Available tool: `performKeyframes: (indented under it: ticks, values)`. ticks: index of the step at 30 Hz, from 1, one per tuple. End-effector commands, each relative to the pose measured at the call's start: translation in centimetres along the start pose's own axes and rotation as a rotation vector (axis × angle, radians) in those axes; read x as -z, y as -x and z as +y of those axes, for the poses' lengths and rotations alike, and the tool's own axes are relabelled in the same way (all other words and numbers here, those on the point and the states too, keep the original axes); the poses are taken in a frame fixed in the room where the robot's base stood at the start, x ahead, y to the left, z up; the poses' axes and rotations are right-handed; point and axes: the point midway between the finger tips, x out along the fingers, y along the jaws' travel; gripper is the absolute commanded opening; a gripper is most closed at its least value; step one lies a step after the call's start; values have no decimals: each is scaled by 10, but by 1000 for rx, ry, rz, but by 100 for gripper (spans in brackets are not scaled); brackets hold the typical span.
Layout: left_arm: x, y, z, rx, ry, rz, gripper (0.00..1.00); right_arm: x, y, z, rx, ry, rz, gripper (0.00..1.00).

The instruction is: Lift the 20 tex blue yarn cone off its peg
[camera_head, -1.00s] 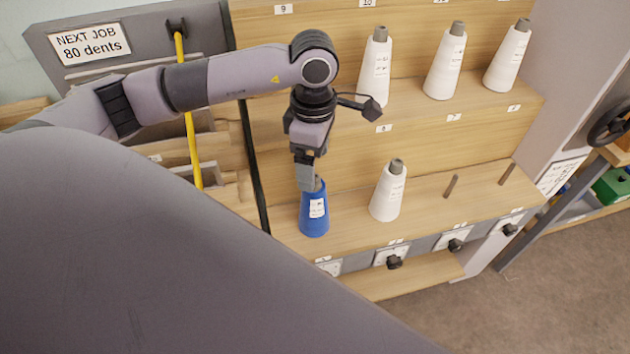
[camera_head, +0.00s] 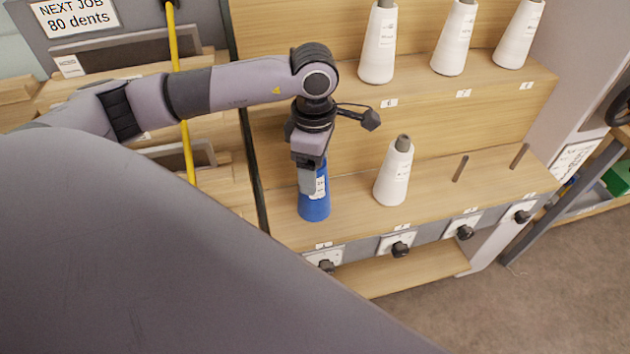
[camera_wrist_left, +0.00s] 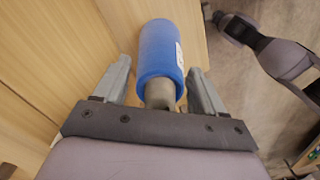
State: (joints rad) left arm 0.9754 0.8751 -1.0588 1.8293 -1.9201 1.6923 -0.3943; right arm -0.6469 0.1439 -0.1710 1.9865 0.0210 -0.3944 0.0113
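The blue yarn cone (camera_head: 315,208) stands upright on the lower shelf, at its left end. Its label is too small to read. My left gripper (camera_head: 312,184) comes down over the cone's upper part from above. In the left wrist view, the blue cone (camera_wrist_left: 158,45) lies between the two grey fingers of my left gripper (camera_wrist_left: 159,68). A finger is on each side, with a visible gap to the cone, so the gripper looks open around it. The cone's peg is hidden. My right gripper cannot be made out in either view.
A white cone (camera_head: 394,175) stands just right of the blue one. Two bare pegs (camera_head: 460,168) (camera_head: 519,156) stand farther right. Several white cones (camera_head: 455,40) stand on the upper shelf. Black knobs (camera_head: 400,249) line the shelf front. A yellow pole (camera_head: 185,110) stands left.

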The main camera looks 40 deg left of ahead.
Motion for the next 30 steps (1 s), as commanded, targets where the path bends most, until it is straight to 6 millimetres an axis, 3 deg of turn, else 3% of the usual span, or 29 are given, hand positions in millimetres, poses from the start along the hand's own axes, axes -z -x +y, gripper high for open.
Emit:
performKeyframes:
  ticks: [1,3,11,30]
  values:
    - [0,0,0,0,0,0,53,0,0,0,0,1,0,59]
    - [0,0,0,0,0,0,34,0,0,0,0,1,0,59]
    - [0,5,0,-2,0,-1,34,2,1,1,-1,2,0,59]
    - [0,50,0,-2,0,-2,34,15,15,6,-16,15,-1,59]
